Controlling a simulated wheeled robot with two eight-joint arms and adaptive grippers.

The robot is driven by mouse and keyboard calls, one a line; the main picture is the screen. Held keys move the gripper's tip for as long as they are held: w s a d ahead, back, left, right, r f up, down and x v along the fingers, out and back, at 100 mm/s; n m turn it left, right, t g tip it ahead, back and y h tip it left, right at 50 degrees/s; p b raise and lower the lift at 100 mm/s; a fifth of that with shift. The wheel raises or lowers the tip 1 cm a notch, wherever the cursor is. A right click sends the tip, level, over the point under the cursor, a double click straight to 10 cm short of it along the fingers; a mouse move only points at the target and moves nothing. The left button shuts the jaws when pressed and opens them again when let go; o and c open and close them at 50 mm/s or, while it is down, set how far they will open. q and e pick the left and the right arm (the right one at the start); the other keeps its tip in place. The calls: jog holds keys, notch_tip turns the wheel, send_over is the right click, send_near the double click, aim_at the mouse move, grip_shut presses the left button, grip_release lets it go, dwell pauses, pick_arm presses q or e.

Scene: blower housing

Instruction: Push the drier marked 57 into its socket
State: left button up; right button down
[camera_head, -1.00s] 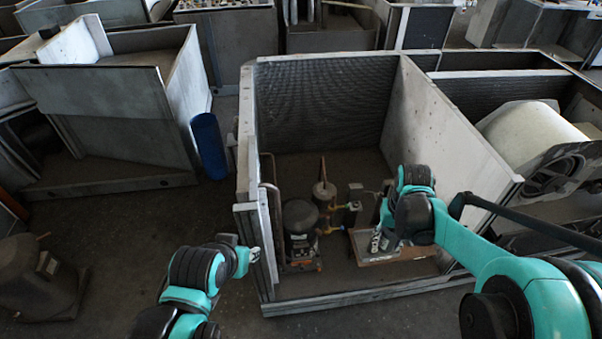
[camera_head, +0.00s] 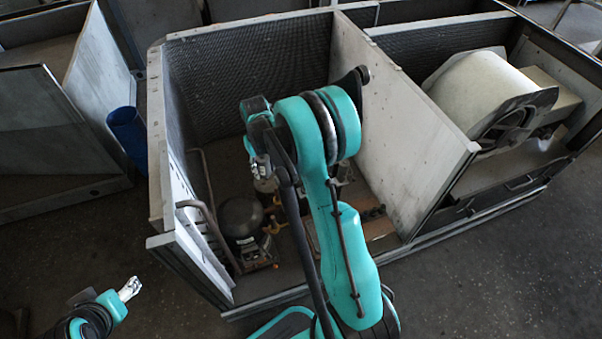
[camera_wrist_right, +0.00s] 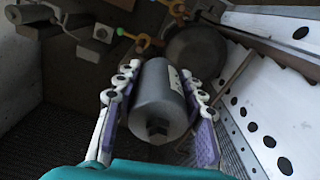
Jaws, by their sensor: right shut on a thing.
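In the right wrist view a grey cylinder, the drier (camera_wrist_right: 158,95), sits between the purple-padded fingers of my right gripper (camera_wrist_right: 157,80). The gripper is shut on it. A pale label shows on its side, but I cannot read the number. Brass-yellow fittings (camera_wrist_right: 143,42) show just beyond the drier, apart from it in the picture; I cannot tell which is its socket. In the head view my right arm covers most of the gripper and the drier. My left gripper (camera_head: 129,289) is outside the housing at lower left; whether its fingers are open is unclear.
The open housing's divider wall (camera_head: 405,130) stands right of my right arm. A dark round compressor (camera_head: 240,217) and a bent pipe (camera_head: 190,204) are at its left. A wooden board (camera_head: 380,229) lies on its floor. A blue cylinder (camera_head: 127,135) stands outside.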

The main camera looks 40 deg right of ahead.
jog(key=shift+m, duration=0.7)
jog(key=d+f+b, duration=0.2)
jog(key=d+f, duration=0.4)
jog(key=f, duration=0.2)
jog(key=w+d+f+b, duration=0.1)
jog(key=d+f+b, duration=0.1)
jog(key=d+f, duration=0.4)
jog(key=w+d+f+b, duration=0.1)
jog(key=d+f+b, duration=0.1)
jog(key=d+f, duration=0.5)
notch_tip(320, 180, down, 4)
jog(key=shift+r+b, duration=0.2)
jog(key=shift+b, duration=0.1)
jog(key=shift+a+f+b, duration=0.1)
jog(key=shift+f+b, duration=0.3)
jog(key=shift+f, duration=0.45)
jog(key=shift+w+f, duration=0.1)
jog(key=shift+f, duration=0.1)
jog(key=shift+s+a+f, duration=0.1)
jog(key=shift+s+f, duration=0.1)
jog(key=shift+s, duration=0.5)
jog(key=shift+f, duration=0.9)
